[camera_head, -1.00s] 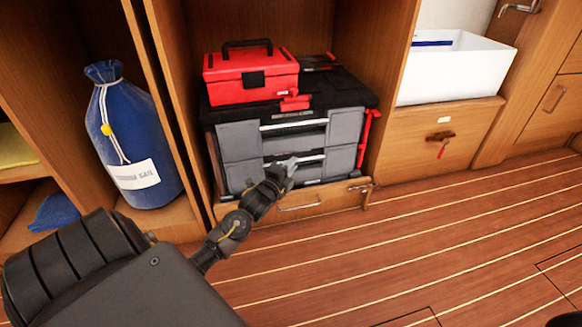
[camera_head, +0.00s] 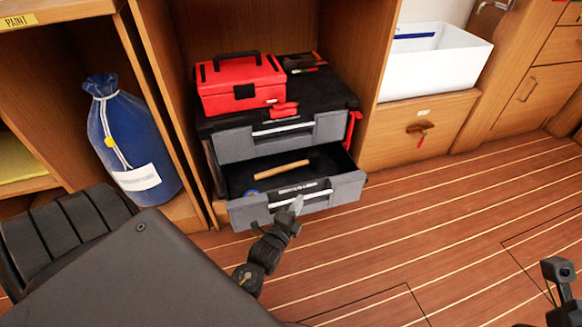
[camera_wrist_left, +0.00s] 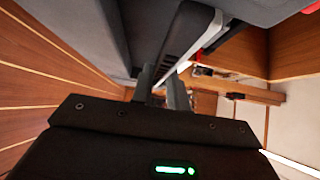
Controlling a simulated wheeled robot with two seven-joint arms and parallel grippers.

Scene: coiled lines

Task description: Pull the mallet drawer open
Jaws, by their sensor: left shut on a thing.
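The lower grey drawer (camera_head: 335,197) of the tool chest stands pulled out, its inside showing. In it lies a mallet (camera_head: 283,170) with a light wooden handle; its dark head is hard to make out against the dark drawer. My left gripper (camera_head: 296,206) is at the middle of the drawer front, shut on the pale bar handle (camera_head: 310,198). The fingers of my left gripper (camera_wrist_left: 161,88) also show in the left wrist view, under the chest. Part of what looks like my right gripper (camera_head: 560,285) shows at the lower right, its jaws unclear.
The upper grey drawer (camera_head: 235,146) is shut. A red toolbox (camera_head: 240,88) stands on the chest. A blue sail bag (camera_head: 130,145) is at the left, a white bin (camera_head: 435,65) at the right. The striped wood floor (camera_head: 430,215) in front is clear.

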